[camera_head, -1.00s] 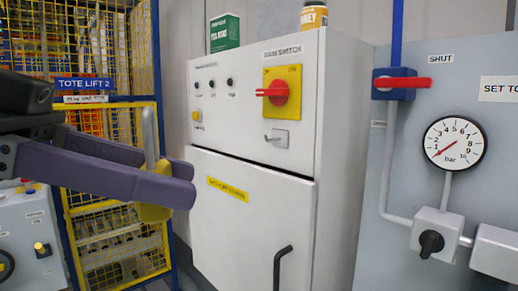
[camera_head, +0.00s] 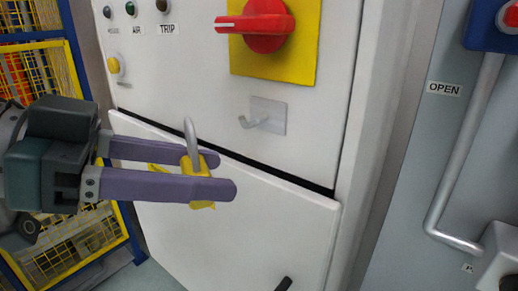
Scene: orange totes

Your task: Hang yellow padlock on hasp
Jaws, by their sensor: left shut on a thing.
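My left gripper (camera_head: 212,174) comes in from the left with its two purple fingers shut on the yellow padlock (camera_head: 201,168). The padlock's grey shackle (camera_head: 190,138) sticks up above the fingers. Part of the padlock's body is hidden by the near finger. The hasp (camera_head: 262,118) is a small grey plate with a hook, on the white cabinet below the red switch. The padlock is to the left of the hasp and lower in the picture, apart from it. My right gripper is not in view.
The red rotary switch (camera_head: 264,22) on its yellow plate (camera_head: 305,50) sits above the hasp. The white cabinet door (camera_head: 240,240) has a black handle (camera_head: 284,284). A yellow mesh cage (camera_head: 75,250) stands left. A grey panel with a pipe (camera_head: 457,150) stands right.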

